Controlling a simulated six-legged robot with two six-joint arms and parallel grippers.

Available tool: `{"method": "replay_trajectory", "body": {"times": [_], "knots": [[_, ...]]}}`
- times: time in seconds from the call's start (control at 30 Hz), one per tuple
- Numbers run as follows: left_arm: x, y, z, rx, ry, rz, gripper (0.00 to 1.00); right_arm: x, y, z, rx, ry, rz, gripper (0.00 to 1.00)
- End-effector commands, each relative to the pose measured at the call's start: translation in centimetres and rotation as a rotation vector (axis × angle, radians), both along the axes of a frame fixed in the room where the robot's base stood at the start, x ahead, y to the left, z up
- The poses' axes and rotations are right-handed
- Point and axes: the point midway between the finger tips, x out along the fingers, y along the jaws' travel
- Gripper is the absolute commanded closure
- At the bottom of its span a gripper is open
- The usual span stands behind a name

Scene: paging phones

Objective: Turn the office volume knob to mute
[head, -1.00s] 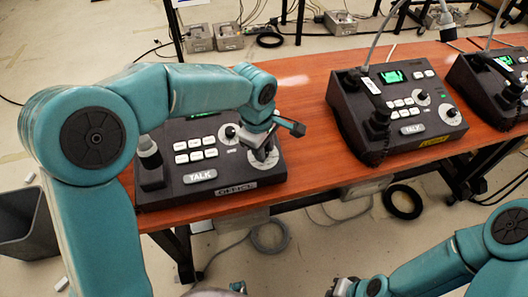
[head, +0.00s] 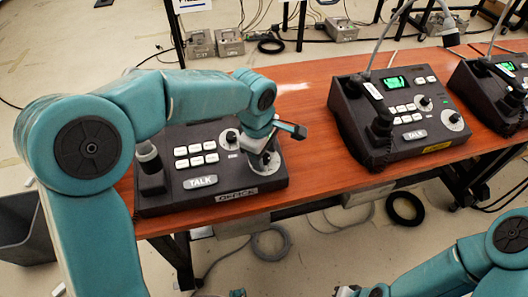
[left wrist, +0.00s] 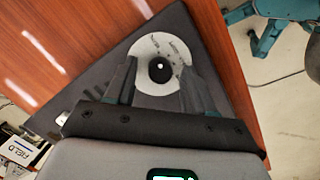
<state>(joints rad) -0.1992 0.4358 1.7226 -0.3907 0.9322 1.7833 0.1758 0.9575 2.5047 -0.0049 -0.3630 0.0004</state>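The office console (head: 222,178) is a dark box on the near left of the table, with white buttons and a TALK key. Its lower right volume knob (left wrist: 160,68) is black with a white dot, on a round white dial. In the head view the dial (head: 271,168) is partly hidden by my left gripper (head: 263,158). In the left wrist view the left gripper (left wrist: 159,72) has its two fingers apart, one on each side of the knob, with gaps visible. My right arm (head: 440,272) is at the lower right; its finger state is unclear.
A second console (head: 400,118) with a lit green screen stands to the right on the wooden table (head: 305,120), and a third (head: 490,90) is beyond it. A microphone (head: 149,158) stands at the office console's left. A grey bin (head: 25,228) is on the floor.

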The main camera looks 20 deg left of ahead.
Motion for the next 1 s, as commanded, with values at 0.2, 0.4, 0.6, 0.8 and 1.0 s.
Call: {"method": "replay_trajectory", "body": {"times": [0.2, 0.4, 0.6, 0.8, 1.0], "knots": [[-0.1, 0.0, 1.1, -0.002, -0.003, 0.000, 0.46, 0.0, 0.0, 0.2, 0.000, 0.000, 0.000, 1.00], [-0.7, 0.2, 5.6, -0.002, -0.007, 0.000, 0.46, 0.0, 0.0, 0.9, 0.000, 0.000, 0.000, 1.00], [-1.5, 0.6, 10.9, -0.001, -0.005, -0.001, 0.46, 0.0, 0.0, 1.8, 0.000, 0.000, 0.000, 1.00], [-2.0, 0.8, 14.7, -0.002, -0.004, 0.000, 0.46, 0.0, 0.0, 2.5, 0.000, 0.000, 0.000, 1.00], [-2.3, 0.9, 16.1, 0.000, 0.000, 0.000, 0.46, 0.0, 0.0, 2.7, 0.000, 0.000, 0.000, 1.00]]}}
